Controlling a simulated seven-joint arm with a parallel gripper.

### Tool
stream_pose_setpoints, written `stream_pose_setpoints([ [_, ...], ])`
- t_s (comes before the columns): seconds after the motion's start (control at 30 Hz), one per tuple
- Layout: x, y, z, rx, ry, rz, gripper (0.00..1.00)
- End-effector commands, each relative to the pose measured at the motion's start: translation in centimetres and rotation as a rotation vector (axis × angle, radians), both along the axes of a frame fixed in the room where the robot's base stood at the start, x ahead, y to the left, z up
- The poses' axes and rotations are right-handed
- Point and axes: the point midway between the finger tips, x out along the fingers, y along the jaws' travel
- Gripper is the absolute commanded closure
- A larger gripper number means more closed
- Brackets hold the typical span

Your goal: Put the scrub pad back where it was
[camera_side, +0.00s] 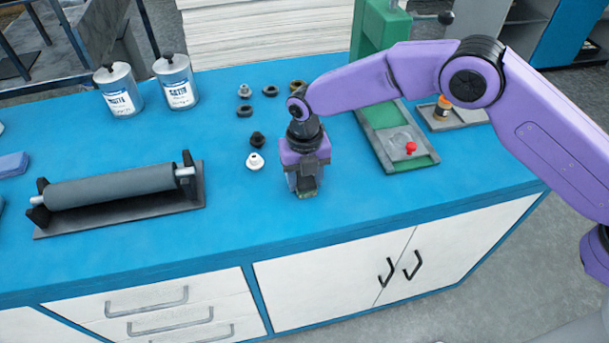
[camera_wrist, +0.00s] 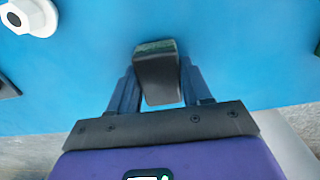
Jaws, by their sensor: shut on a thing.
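The scrub pad (camera_wrist: 157,78) is a small dark grey block with a green layer along its far edge. My gripper (camera_wrist: 158,88) is shut on it, one finger on each side in the wrist view. In the side view my gripper (camera_side: 304,178) points down over the front middle of the blue bench. The pad (camera_side: 307,192) shows there only as a small dark and green end below the fingers, mostly hidden by them. I cannot tell whether the pad touches the bench top.
The blue bench (camera_side: 230,220) is clear in front. A grey roller (camera_side: 110,187) lies in its stand at left; two cans (camera_side: 175,82) stand behind it. A white fitting (camera_side: 255,161) and several dark ones are left of my gripper. A green-and-grey fixture (camera_side: 390,135) with a red knob is right.

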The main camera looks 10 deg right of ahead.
Motion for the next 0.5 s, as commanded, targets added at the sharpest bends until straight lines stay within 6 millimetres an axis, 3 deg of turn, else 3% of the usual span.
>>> stream_pose_setpoints([
  [0.27,-0.02,0.03,-0.22,0.000,0.000,0.001,0.80],
  [0.3,-0.02,0.03,-0.28,0.000,0.000,0.001,0.48],
  [0.37,-0.02,0.03,-0.25,0.000,0.000,0.001,0.29],
  [0.5,-0.03,0.03,-0.24,0.000,0.000,0.001,0.26],
])
